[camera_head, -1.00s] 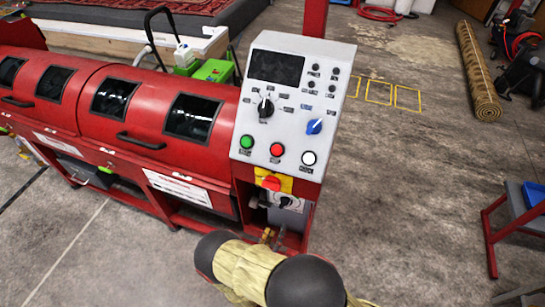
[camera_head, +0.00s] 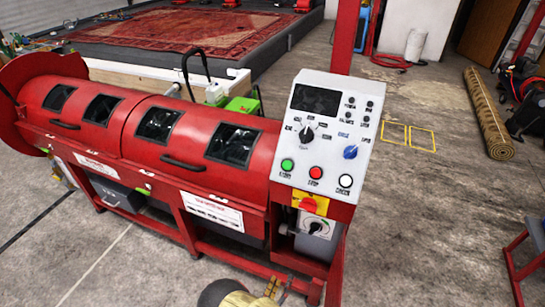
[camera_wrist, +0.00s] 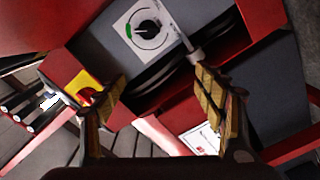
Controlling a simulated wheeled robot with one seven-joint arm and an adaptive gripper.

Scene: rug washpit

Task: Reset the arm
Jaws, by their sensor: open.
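My gripper (camera_wrist: 162,88) is open in the wrist view, its two tan-padded fingers spread apart with nothing held between them. Beyond them is the lower front of the red machine, with a black rotary switch (camera_wrist: 148,29) on a white plate. A grey rod shows near the right finger; I cannot tell whether they touch. In the head view my arm (camera_head: 228,294) shows only at the bottom edge, in front of the machine's control end. Most of the arm is outside the picture.
The red machine (camera_head: 236,188) fills the left and middle, with its sloped control panel (camera_head: 325,130) at its right end. A rolled rug (camera_head: 487,115) lies on the floor at right. A red-legged stand (camera_head: 514,272) is at the right edge. Floor between them is clear.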

